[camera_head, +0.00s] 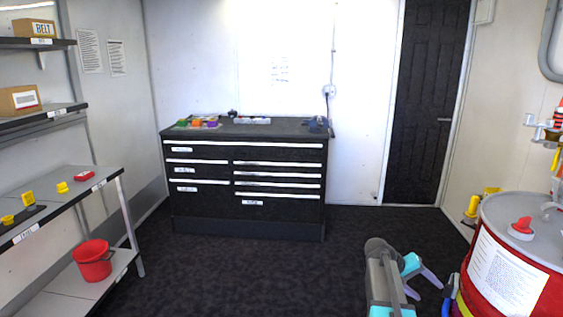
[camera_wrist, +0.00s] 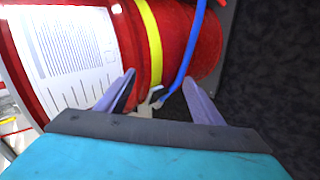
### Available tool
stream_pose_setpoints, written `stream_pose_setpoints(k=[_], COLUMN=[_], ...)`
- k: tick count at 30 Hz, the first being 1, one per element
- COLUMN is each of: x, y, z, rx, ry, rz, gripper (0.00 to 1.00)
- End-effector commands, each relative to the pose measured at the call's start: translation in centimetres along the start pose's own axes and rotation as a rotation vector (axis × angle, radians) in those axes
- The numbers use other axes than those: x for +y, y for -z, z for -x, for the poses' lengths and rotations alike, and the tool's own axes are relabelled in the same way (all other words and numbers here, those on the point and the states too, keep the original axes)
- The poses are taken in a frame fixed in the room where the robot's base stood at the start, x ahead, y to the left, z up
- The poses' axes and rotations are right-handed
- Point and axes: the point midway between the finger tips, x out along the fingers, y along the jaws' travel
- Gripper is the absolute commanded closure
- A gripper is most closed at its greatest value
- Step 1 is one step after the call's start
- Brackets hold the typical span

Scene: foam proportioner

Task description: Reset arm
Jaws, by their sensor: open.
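My gripper (camera_head: 428,292) is in the lower right of the head view, at the end of my grey and teal arm. Its two pale fingers are spread apart with nothing between them, and they point down and to the right, towards the red drum (camera_head: 508,257). In the wrist view my gripper (camera_wrist: 159,78) has its fingers apart in front of the red drum (camera_wrist: 205,50). A blue hose (camera_wrist: 186,50) and a small metal fitting (camera_wrist: 148,104) show beyond and between the fingers. I cannot tell how near the fingertips are to the drum.
A black drawer cabinet (camera_head: 247,185) with small items on top stands at the back wall. A dark door (camera_head: 425,100) is to its right. Shelves line the left wall, with a red bucket (camera_head: 93,261) on the lowest. The dark floor (camera_head: 240,275) in the middle is clear.

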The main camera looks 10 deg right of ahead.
Motion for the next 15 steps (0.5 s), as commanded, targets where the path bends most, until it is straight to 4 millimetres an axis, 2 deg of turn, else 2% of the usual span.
stream_pose_setpoints(k=[1,3,8,15], x=[-2.2,-4.9,-10.8,-19.1], y=[-0.8,-1.8,-4.5,-9.7], z=[-0.1,-0.3,-0.6,-1.0], rx=[-0.004,-0.01,-0.025,-0.056], ry=[0.016,0.038,0.089,0.166], rz=[0.027,0.06,0.134,0.242], gripper=[0.39,0.39,0.39,0.39])
